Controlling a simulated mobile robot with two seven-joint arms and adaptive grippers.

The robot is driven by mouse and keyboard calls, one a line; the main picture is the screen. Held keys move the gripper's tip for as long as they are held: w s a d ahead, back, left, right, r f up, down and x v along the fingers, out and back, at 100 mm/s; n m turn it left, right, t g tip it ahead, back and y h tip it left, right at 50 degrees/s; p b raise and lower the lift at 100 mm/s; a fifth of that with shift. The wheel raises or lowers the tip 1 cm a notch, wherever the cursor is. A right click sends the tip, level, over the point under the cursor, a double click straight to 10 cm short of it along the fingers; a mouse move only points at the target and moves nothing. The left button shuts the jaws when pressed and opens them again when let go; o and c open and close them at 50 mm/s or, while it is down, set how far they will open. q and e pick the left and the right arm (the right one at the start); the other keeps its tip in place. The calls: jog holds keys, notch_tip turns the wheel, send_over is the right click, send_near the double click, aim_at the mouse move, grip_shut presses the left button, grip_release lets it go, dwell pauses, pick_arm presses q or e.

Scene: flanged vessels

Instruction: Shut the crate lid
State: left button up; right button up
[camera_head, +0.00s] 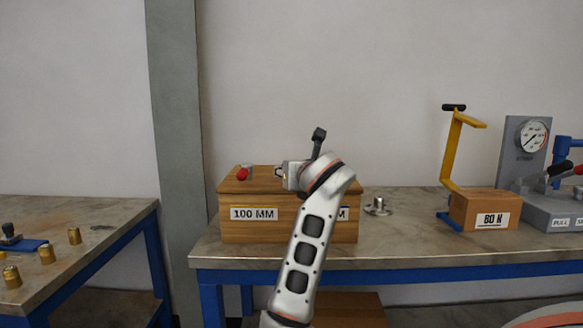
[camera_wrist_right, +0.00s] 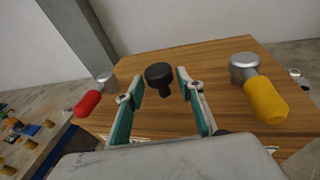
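The wooden crate (camera_head: 285,229) stands at the left end of the right-hand bench, with a "100 MM" label on its front. Its wooden lid (camera_head: 258,184) lies about flat on top; I cannot tell whether it is fully seated. In the right wrist view the lid (camera_wrist_right: 140,58) has a black knob (camera_wrist_right: 158,76). My right gripper (camera_wrist_right: 161,82) is open, its fingers on either side of the knob with small gaps showing. The head view shows this gripper (camera_head: 283,175) above the lid, partly hidden by my wrist. My left gripper is not in view.
A red-handled latch (camera_wrist_right: 92,100) and a yellow-handled one (camera_wrist_right: 264,98) flank the knob. A metal flanged part (camera_head: 377,207) stands right of the crate. Further right are a brown "80 N" box (camera_head: 482,209) and a gauge stand (camera_head: 529,152). A left bench (camera_head: 100,222) holds brass pieces.

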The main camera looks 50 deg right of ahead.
jog(key=shift+r, duration=0.1)
jog(key=shift+s+a+r, duration=0.1)
jog(key=shift+s+r, duration=0.05)
jog(key=shift+s, duration=0.05)
jog(key=v, duration=1.1)
jog(key=shift+s+a, duration=0.2)
jog(key=shift+a, duration=0.05)
